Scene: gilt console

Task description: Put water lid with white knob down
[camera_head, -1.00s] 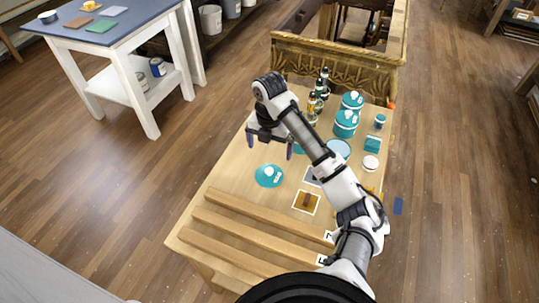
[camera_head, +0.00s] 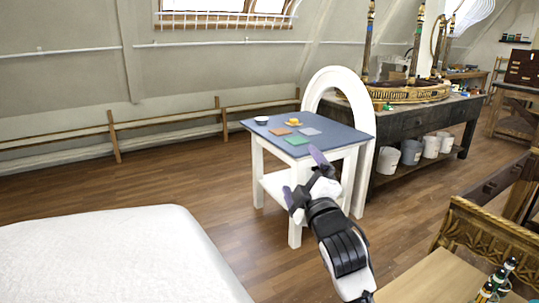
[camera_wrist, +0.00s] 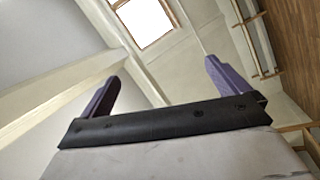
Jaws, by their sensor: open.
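My gripper (camera_head: 303,177) is raised in the head view, in front of the small white table with a blue-grey top. It is open, and nothing shows between its two purple fingers. In the wrist view my gripper (camera_wrist: 162,72) is also open and empty, with walls and a window beyond it. The teal lid with the white knob is in neither current view. Only a corner of the wooden console top (camera_head: 432,280) shows at the lower right of the head view.
The small table (camera_head: 350,133) carries a bowl (camera_head: 261,120), a yellow cup (camera_head: 293,122) and several coloured tiles. Bottles (camera_head: 497,280) stand on the console at the lower right. A white bed-like surface (camera_head: 110,255) fills the lower left. Wooden floor between is clear.

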